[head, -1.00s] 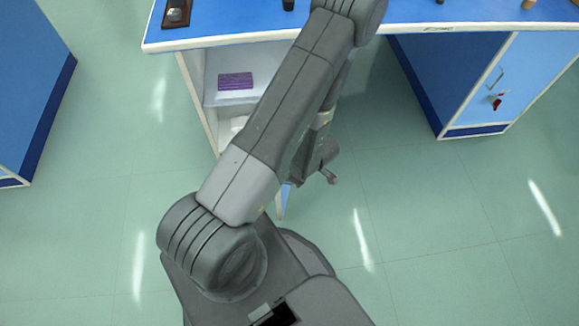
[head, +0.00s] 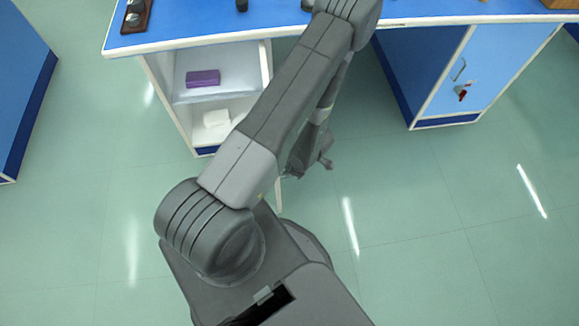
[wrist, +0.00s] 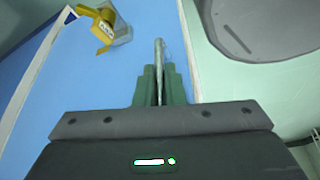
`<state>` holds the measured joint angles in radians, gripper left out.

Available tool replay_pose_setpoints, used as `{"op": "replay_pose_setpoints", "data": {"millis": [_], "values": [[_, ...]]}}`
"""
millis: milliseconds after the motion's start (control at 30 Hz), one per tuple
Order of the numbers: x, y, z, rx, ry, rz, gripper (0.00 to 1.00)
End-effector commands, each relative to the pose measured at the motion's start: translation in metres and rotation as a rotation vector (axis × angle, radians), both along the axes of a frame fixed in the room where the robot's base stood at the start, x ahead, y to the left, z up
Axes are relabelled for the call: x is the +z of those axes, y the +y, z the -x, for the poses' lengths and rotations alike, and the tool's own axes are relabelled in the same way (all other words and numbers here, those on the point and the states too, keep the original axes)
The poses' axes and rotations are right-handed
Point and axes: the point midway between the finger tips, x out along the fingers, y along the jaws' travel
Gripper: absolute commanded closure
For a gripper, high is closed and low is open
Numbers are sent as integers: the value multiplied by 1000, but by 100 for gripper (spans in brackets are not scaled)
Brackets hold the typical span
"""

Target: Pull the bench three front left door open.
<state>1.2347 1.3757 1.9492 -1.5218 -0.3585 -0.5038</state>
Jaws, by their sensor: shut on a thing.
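The left door (wrist: 75,75) shows as a blue panel with a pale edge in the wrist view. It stands open, and in the head view only a narrow strip of it (head: 279,192) shows below my arm. My gripper (wrist: 159,75) is shut on the door's thin metal handle (wrist: 158,50), with a dark green finger on each side. In the head view my gripper is mostly hidden by my arm. The open cabinet (head: 265,75) under the bench shows white shelves.
A purple box (head: 203,78) and a white item (head: 215,118) lie in the cabinet. A yellow tagged item (wrist: 103,28) is on the door. The right cupboard door (head: 480,75) is shut, with a red item (head: 462,92) by its handle. Green floor is clear around me.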

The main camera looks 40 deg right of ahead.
Motion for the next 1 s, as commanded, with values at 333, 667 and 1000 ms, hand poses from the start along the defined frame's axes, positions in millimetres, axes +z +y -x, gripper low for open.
{"op": "replay_pose_setpoints", "data": {"millis": [333,667,1000], "values": [[1,-2,-2,-1,-4,4,100],[1,-1,-1,0,-2,2,69],[11,-3,2,-1,-2,2,69]]}}
